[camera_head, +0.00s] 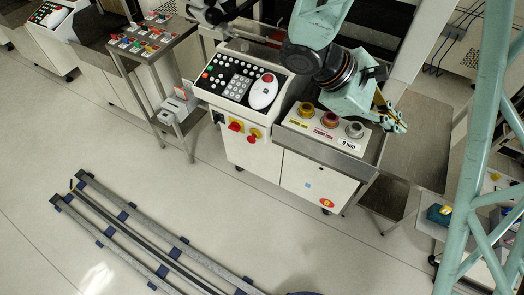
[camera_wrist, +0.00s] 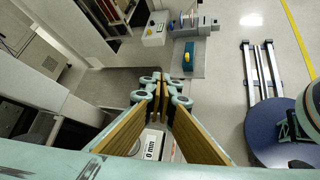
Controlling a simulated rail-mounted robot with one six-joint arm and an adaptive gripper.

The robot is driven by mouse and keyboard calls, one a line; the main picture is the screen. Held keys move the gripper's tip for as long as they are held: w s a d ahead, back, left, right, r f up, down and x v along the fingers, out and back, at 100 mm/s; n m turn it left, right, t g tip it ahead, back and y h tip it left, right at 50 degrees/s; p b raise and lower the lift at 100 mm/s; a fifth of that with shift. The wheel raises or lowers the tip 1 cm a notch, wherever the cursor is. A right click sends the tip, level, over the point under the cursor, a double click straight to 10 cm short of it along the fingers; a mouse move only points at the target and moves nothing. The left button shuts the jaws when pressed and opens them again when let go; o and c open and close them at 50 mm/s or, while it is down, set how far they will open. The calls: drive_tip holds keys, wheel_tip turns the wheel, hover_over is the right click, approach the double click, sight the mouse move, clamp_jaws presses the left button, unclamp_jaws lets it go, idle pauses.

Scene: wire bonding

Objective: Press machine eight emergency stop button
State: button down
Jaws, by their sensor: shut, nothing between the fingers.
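The white machine console (camera_head: 229,87) in the middle of the head view carries a black key panel. A red button (camera_head: 268,78) sits on a white oval pad at its right. On its front are a red knob on yellow (camera_head: 236,126) and a second red and yellow knob (camera_head: 253,135). No number eight is readable, so I cannot tell which is the named stop. My gripper (camera_head: 396,121) is shut and empty, right of the console beyond the spool shelf. In the wrist view my gripper (camera_wrist: 161,82) shows its fingers together.
A shelf with several wire spools (camera_head: 329,119) stands between the console and my gripper. A small trolley with coloured parts (camera_head: 143,41) stands left. Grey floor rails (camera_head: 150,235) lie in front. The floor between is clear. A blue-green device (camera_wrist: 188,57) shows in the wrist view.

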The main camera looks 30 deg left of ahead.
drive_tip(key=s+a+f+n+t, duration=0.2)
drive_tip(key=a+f+n, duration=0.15)
drive_tip(key=a, duration=0.45)
drive_tip(key=s+a+f+n+t+y, duration=0.1)
drive_tip(key=a+f+n+t, duration=0.2)
drive_tip(key=a+f, duration=0.35)
drive_tip(key=s+a+f+n+t, duration=0.2)
drive_tip(key=a+f+n, duration=0.1)
drive_tip(key=a, duration=0.7)
drive_tip(key=s+a+f+n+t+y, duration=0.5)
drive_tip(key=s+a+f+n+y, duration=0.3)
drive_tip(key=s+a+f, duration=0.7)
drive_tip(key=s+a+n, duration=0.1)
drive_tip(key=a, duration=0.2)
drive_tip(key=shift+s, duration=0.15)
drive_tip(key=b, duration=0.2)
approach(250, 141)
drive_tip(key=shift+w, duration=1.95)
drive_tip(key=shift+w+f, duration=0.25)
drive_tip(key=shift+w, duration=0.45)
drive_tip(key=shift+w+f, duration=0.3)
drive_tip(key=shift+w, duration=0.4)
